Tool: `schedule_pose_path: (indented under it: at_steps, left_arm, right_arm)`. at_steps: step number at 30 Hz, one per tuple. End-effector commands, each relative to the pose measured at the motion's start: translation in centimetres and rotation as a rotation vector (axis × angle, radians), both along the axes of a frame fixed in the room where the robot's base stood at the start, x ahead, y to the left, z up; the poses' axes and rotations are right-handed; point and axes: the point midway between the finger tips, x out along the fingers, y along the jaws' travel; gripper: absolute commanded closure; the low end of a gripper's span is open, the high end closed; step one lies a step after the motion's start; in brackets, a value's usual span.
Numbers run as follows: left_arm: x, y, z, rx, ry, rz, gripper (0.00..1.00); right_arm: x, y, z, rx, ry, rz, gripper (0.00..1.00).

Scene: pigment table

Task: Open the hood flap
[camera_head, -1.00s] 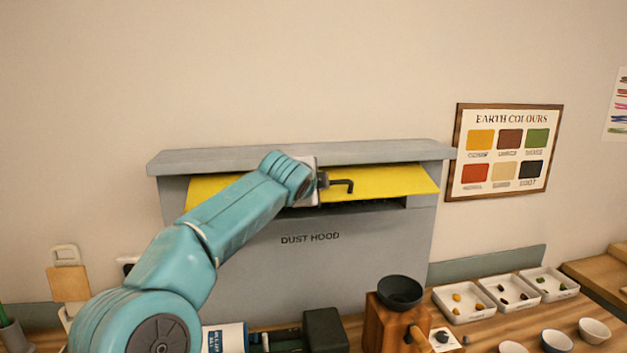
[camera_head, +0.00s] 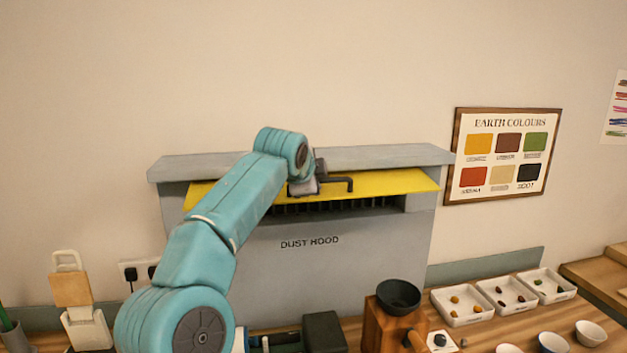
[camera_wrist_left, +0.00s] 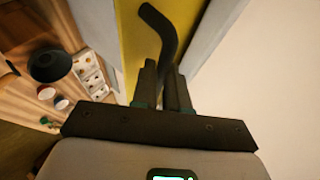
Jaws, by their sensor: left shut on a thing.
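The yellow hood flap (camera_head: 395,185) sits at the top front of the grey dust hood (camera_head: 370,245), tilted outward, with a dark slotted opening showing below it. A dark bent handle (camera_head: 340,181) is fixed to the flap. My left gripper (camera_head: 304,187) is at the left part of the handle. In the left wrist view the flap (camera_wrist_left: 139,65) runs upward, and the gripper (camera_wrist_left: 165,85) is shut on the handle (camera_wrist_left: 162,32), whose bent end sticks out past the fingers. My arm hides the left part of the flap. My right gripper is not in view.
Below the hood stand a wooden grinder with a dark bowl (camera_head: 398,295), a dark box (camera_head: 325,333) and white trays (camera_head: 500,294) of pigment lumps. White bowls (camera_head: 590,333) sit at the front right. The wall above the hood is bare.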

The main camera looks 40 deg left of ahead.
Motion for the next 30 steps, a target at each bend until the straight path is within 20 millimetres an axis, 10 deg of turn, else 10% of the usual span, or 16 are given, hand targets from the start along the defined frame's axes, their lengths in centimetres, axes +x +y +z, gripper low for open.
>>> schedule_pose_path:
  at_steps: [3, 20, 30]
  left_arm:
    - [-0.1, 0.5, -0.1, 0.005, 0.000, 0.010, 0.61]
    - [-0.6, -0.1, 0.3, 0.004, -0.002, 0.002, 0.61]
    - [-6.7, -3.1, 4.4, 0.002, -0.005, 0.000, 0.61]
  right_arm:
    - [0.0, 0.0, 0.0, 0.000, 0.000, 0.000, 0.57]
    - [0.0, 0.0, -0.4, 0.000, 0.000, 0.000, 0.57]
    - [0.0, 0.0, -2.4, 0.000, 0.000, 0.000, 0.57]
